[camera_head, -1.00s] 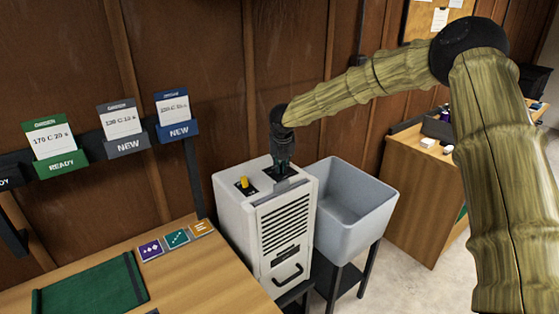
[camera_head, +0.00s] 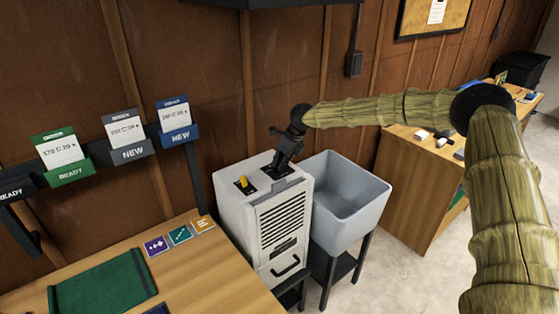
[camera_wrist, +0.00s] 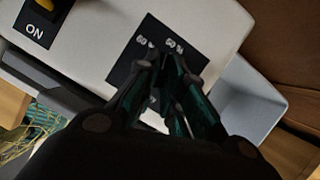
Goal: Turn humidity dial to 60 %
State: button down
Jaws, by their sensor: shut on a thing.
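The humidifier-like white cabinet (camera_head: 235,205) stands between the desk and the sink, with a black vented front. On its top a dark dial plate (camera_wrist: 125,68) shows in the wrist view, with markings that look like "60" and "50 %", though they are blurred. My gripper (camera_head: 278,168) points down onto this plate at the right of the cabinet top. In the wrist view its fingers (camera_wrist: 172,72) are closed together over the plate, on the dial's knob. The knob itself is mostly hidden by the fingers, so its setting cannot be read.
A yellow switch (camera_head: 242,182) marked "ON" in the wrist view sits left of the dial. A grey sink (camera_head: 350,205) is right of the cabinet. A desk with a green mat (camera_head: 100,290) is at lower left. Card holders (camera_head: 133,153) hang on the wall.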

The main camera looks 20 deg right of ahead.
jog(key=n, duration=0.1)
jog(key=n+g+b, duration=0.1)
jog(key=n+y+b, duration=0.1)
jog(key=n, duration=0.1)
jog(key=shift+w+d+f, duration=0.25)
jog(key=shift+d, duration=0.05)
jog(key=shift+w+d+r+n+g+y+b, duration=0.15)
jog(key=shift+n+g+b, duration=0.4)
jog(key=shift+n, duration=0.45)
jog(key=shift+a+n+g+y+b, duration=0.15)
jog(key=shift+n+g+b, duration=0.2)
jog(key=shift+n+b, duration=0.5)
jog(key=shift+d+n, duration=0.1)
jog(key=shift+n, duration=0.25)
jog(key=c, duration=1.5)
grip_release()
jog(key=shift+r, duration=0.2)
jog(key=v, duration=1.1)
jog(key=shift+w+d+r, duration=0.1)
jog(key=shift+d+r, duration=0.15)
jog(key=shift+d, duration=0.05)
